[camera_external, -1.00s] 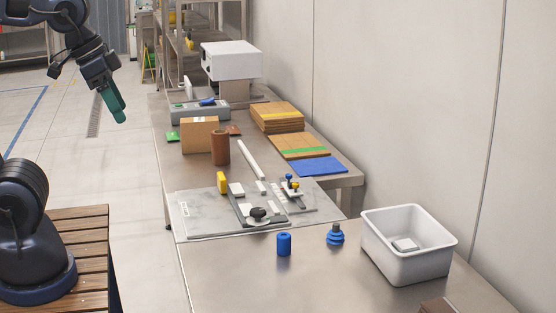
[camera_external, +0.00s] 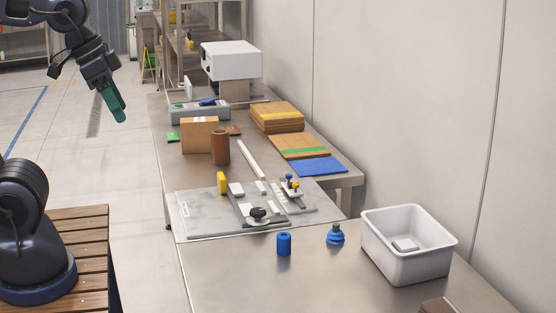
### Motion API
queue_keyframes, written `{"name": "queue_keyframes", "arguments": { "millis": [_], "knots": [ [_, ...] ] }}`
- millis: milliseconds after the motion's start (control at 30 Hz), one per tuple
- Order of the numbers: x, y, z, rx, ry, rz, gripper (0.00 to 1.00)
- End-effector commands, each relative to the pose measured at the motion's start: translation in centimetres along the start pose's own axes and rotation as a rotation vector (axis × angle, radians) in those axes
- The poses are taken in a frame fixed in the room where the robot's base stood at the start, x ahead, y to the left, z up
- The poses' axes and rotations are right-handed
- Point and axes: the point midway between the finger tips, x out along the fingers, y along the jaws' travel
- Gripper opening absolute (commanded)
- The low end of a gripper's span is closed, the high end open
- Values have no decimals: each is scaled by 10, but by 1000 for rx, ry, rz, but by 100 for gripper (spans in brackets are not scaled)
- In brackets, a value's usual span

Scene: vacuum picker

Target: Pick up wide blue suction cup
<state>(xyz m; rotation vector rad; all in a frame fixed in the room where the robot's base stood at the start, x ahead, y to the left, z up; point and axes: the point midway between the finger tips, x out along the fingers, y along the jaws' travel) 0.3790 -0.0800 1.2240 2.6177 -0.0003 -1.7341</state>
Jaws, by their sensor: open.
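A blue suction cup (camera_external: 335,237) with a flared lower part and a narrower top stands upright on the metal table, left of the white bin. A blue cylinder (camera_external: 284,244) with a dark hole in its top stands to its left, apart from it. My gripper (camera_external: 115,112), with green fingers, hangs at the upper left over the floor, far from both blue pieces. It is open and empty; the gap between its fingers is hard to make out from this side.
A white bin (camera_external: 385,260) with a small pale block inside stands right of the suction cup. A grey plate (camera_external: 200,222) with fixture parts lies behind. A brown cylinder (camera_external: 220,147) and cardboard pieces (camera_external: 277,115) stand farther back. The table's front middle is clear.

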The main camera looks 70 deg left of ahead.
Motion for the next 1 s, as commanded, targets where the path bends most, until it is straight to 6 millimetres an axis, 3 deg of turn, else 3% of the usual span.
{"name": "queue_keyframes", "arguments": {
  "millis": [233,367,667,1000],
  "knots": [
    [0,0,-2,6,-2,0,62],
    [3,1,-16,42,-16,1,62],
    [25,3,-80,225,-70,26,62],
    [70,0,-152,438,-120,83,62]
  ]
}}
